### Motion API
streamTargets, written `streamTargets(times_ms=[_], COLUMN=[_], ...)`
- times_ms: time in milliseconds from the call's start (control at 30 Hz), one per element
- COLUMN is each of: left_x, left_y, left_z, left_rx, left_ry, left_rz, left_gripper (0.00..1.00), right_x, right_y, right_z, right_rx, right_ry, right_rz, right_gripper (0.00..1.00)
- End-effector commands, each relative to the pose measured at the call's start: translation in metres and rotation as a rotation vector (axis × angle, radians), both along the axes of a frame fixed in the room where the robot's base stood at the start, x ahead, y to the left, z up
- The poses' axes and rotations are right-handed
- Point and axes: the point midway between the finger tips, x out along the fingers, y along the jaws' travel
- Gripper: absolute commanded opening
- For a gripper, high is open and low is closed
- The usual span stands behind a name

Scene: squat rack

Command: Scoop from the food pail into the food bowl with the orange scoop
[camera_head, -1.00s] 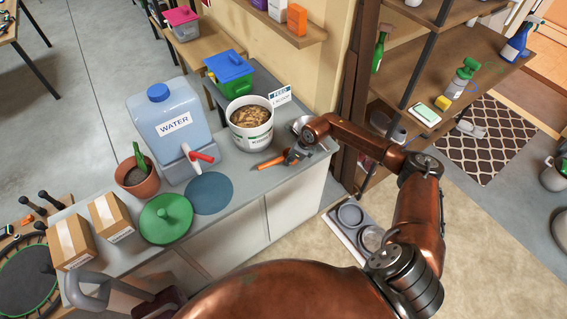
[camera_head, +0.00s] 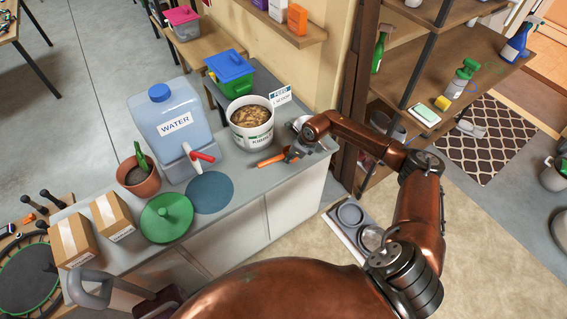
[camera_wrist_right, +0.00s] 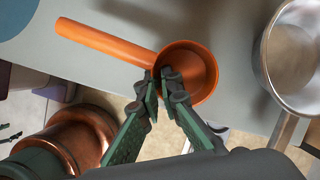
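The white food pail (camera_head: 251,137), full of brown kibble, stands upright on the grey counter. My right gripper (camera_head: 292,153) is to its lower right, by the counter's right end. The orange scoop (camera_head: 270,160) points its handle left, below the pail. In the right wrist view the fingertips (camera_wrist_right: 162,76) close on the rim of the scoop (camera_wrist_right: 105,42) where handle and cup meet; the cup is empty. Two round bowls sit in a floor tray beyond the counter; one grey bowl (camera_head: 350,214) is clear, the other partly behind my arm. My left gripper is out of view.
A metal pan (camera_wrist_right: 292,55) lies close beside the scoop cup. A small feed sign (camera_head: 280,95) stands behind the pail. The water jug (camera_head: 170,125), blue mat (camera_head: 209,193) and green lid (camera_head: 166,217) fill the counter's left. Shelves (camera_head: 440,60) rise at the right.

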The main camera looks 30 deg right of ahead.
Motion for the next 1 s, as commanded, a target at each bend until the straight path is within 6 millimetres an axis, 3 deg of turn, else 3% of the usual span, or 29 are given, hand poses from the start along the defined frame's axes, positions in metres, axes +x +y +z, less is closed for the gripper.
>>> streamTargets(times_ms=[267,1000], left_x=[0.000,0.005], left_y=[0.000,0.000], left_z=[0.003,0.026], left_rx=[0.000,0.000], left_ry=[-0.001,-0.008], left_rz=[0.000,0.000], left_gripper=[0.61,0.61], right_x=[0.000,0.000], right_y=[0.000,0.000], right_z=[0.005,0.047], right_rx=[0.000,0.000], right_ry=[-0.001,-0.001], right_rz=[0.000,0.001], right_gripper=[0.00,0.00])
